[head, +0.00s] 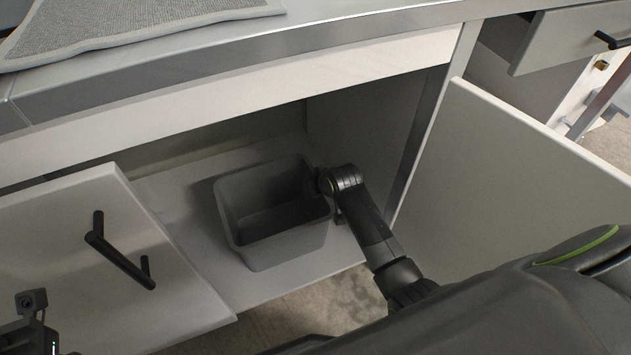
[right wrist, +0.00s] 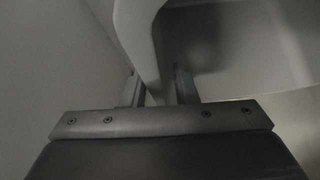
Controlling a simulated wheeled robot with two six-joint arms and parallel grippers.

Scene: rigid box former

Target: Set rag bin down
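The rag bin (head: 283,252) is a grey, open-topped tub. It sits upright on the pale shelf (head: 185,215) inside the open cabinet and looks empty. My right gripper (head: 322,184) is at the bin's right rim. In the right wrist view, its two fingers (right wrist: 158,88) stand apart on either side of the bin wall (right wrist: 136,35), and a narrow gap shows beside the right finger. My left gripper (head: 36,308) shows only in part at the lower left corner, away from the bin; its fingers cannot be made out.
An open cabinet door (head: 530,185) stands to the right of my right arm. A panel with a black handle (head: 115,258) is at the left. The countertop (head: 250,50) overhangs the shelf, with a grey mat (head: 130,22) on it. An open drawer (head: 575,45) is at upper right.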

